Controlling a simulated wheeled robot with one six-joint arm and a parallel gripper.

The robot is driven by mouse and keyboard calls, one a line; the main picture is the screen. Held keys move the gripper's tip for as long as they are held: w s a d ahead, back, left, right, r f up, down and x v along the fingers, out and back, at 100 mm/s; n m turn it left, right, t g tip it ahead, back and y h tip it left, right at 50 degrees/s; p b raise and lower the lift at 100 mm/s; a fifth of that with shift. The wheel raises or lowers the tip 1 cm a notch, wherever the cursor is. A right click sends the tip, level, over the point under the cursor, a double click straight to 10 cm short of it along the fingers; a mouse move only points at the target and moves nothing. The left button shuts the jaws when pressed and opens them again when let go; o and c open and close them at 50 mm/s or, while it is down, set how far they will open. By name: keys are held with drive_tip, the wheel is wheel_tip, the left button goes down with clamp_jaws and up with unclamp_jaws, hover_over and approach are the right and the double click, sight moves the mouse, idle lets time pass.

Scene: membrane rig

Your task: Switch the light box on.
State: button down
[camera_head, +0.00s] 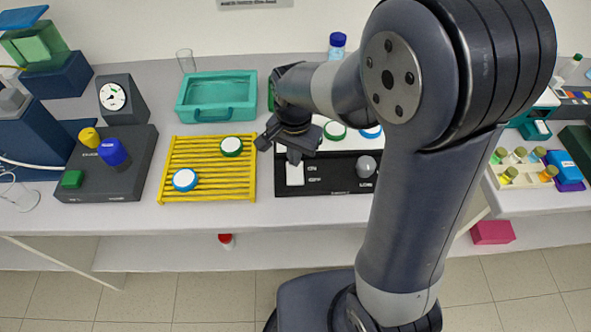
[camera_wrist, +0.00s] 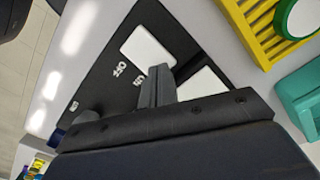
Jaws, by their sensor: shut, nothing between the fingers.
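The light box is a black box with a dark front panel (camera_head: 325,182) in the middle of the bench. A white switch plate (camera_head: 295,173) sits at the panel's left, with two small labels beside it that look like ON and OFF. A grey knob (camera_head: 366,166) is at its right. My gripper (camera_head: 293,158) is shut and empty, over the left part of the box just behind the white plate. In the wrist view, my shut fingers (camera_wrist: 158,76) point toward the panel near the white plate (camera_wrist: 148,47). I cannot tell whether they touch it. My arm hides part of the box.
A yellow rack (camera_head: 207,183) with two ringed discs stands close at the left. A teal tray (camera_head: 217,96) is behind it. A dark console (camera_head: 106,174) with coloured knobs is further left. A green-ringed disc (camera_head: 335,130) lies on the box's white top behind my gripper.

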drive_tip(key=shift+f+b, duration=0.3)
drive_tip(key=shift+f, duration=0.1)
drive_tip(key=shift+r, duration=0.15)
wheel_tip(320, 180, up, 7)
drive_tip(key=p, duration=0.6)
drive_tip(key=shift+f, duration=0.25)
wheel_tip(320, 180, down, 7)
drive_tip(key=b, duration=0.6)
drive_tip(key=shift+r, duration=0.35)
